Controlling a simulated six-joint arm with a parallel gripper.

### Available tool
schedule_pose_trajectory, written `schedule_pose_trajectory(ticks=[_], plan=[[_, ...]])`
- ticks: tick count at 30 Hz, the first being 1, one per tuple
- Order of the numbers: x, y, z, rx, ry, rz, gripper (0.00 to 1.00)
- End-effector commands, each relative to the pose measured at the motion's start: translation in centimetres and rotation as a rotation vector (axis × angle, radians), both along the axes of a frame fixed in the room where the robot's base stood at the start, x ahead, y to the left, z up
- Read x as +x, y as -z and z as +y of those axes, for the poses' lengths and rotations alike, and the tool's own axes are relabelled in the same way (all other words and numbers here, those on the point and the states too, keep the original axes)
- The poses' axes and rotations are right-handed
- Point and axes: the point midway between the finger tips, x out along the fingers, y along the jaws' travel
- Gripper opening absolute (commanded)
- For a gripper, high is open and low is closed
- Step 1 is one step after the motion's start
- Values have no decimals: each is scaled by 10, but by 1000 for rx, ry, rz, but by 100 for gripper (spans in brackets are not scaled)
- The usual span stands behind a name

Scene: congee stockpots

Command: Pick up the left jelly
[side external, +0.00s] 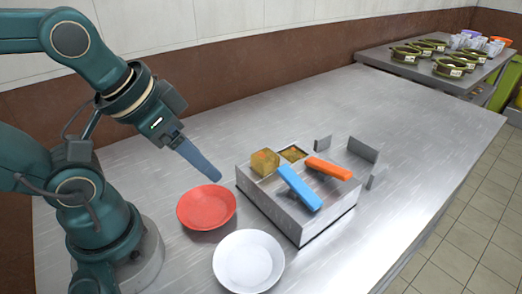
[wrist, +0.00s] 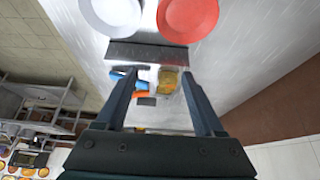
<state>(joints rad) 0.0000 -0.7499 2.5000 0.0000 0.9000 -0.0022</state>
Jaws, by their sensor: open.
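A yellow-orange jelly cube (side external: 265,162) sits at the left back corner of a steel box and stands above its top. A second, similarly coloured piece (side external: 294,153) lies lower, in a square opening to its right. In the wrist view, yellowish jelly (wrist: 168,82) shows near the right fingertip; I cannot separate the two pieces there. My gripper (side external: 218,178) is open and empty, above and left of the box, pointing down toward the right. In the wrist view my gripper (wrist: 163,72) has its two fingers wide apart.
The steel box (side external: 303,228) also carries a blue handle (side external: 299,187) and an orange handle (side external: 328,169). A red plate (side external: 206,207) and a white plate (side external: 248,262) lie left and in front of it. Small metal uprights (side external: 363,149) stand behind right.

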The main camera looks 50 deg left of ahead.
Motion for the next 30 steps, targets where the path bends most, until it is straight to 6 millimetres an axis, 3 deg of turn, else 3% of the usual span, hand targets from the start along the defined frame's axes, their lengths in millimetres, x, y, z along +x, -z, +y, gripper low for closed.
schedule_pose_trajectory(ticks=[5, 14, 22, 30], plan=[[-6, 3, 2, -54, -124, 31, 70], [1, -30, 36, -124, -739, 85, 70], [41, -55, 51, -36, -1253, 9, 70], [89, -57, 31, 59, -1577, -247, 70]])
